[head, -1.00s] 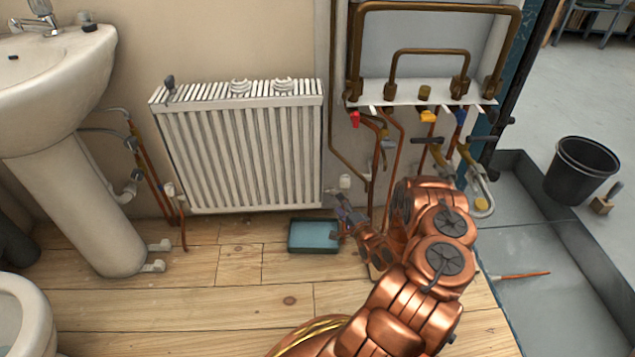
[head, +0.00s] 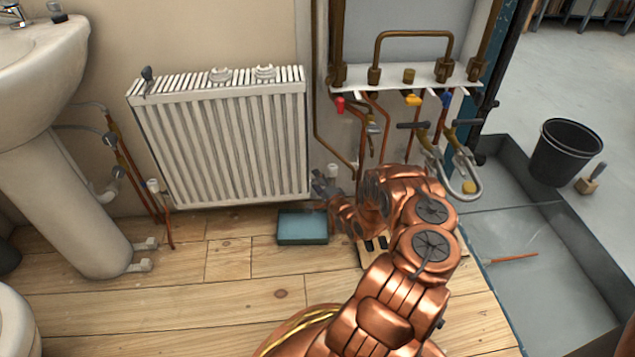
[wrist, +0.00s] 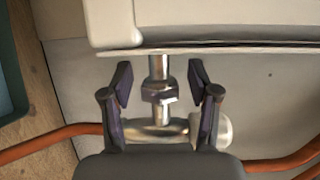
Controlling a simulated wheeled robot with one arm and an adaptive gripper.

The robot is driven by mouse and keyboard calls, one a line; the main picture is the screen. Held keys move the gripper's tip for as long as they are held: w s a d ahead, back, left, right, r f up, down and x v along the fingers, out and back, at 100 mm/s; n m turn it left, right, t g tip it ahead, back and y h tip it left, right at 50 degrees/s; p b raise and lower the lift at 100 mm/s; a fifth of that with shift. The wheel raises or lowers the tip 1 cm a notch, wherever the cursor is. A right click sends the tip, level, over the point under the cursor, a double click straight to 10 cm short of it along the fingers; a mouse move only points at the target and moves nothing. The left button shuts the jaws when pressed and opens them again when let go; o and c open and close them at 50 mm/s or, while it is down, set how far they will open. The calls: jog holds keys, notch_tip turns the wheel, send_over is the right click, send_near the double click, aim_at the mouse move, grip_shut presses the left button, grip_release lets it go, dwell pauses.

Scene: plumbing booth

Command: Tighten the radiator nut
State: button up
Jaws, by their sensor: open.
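The white radiator (head: 225,145) hangs on the wall left of my arm in the head view. In the wrist view its lower edge (wrist: 220,22) crosses the top. A shiny metal nut (wrist: 158,91) sits on the short pipe below that edge, above a valve body (wrist: 160,130) with a white cap (wrist: 224,130). My gripper (wrist: 158,78) is open, with one dark finger on each side of the nut and a visible gap at both sides. In the head view my gripper (head: 322,185) is at the radiator's lower right corner, and the nut cannot be made out there.
A blue-green tray (head: 302,228) lies on the floor below the radiator. Copper pipes and valves (head: 410,100) stand close to the right of my arm. A copper pipe (wrist: 275,163) runs near the gripper. A black bucket (head: 567,150) stands far right.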

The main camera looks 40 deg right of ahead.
jog(key=shift+c, duration=0.3)
grip_shut()
jog(key=shift+f+b, duration=0.15)
jog(key=shift+b, duration=0.15)
jog(key=shift+f+t+b, duration=0.15)
jog(key=shift+t+b, duration=0.45)
jog(key=shift+b, duration=0.05)
jog(key=n+t+b, duration=0.1)
jog(key=t+b, duration=0.1)
jog(key=shift+f+b, duration=0.1)
jog(key=shift+b, duration=0.3)
jog(key=shift+n+t+b, duration=0.8)
jog(key=shift+t+b, duration=0.1)
jog(key=shift+t, duration=0.1)
jog(key=shift+r+n+t+b, duration=0.3)
jog(key=shift+n+t, duration=0.4)
jog(key=shift+t, duration=0.2)
jog(key=shift+r+t, duration=0.1)
jog(key=shift+t, duration=0.2)
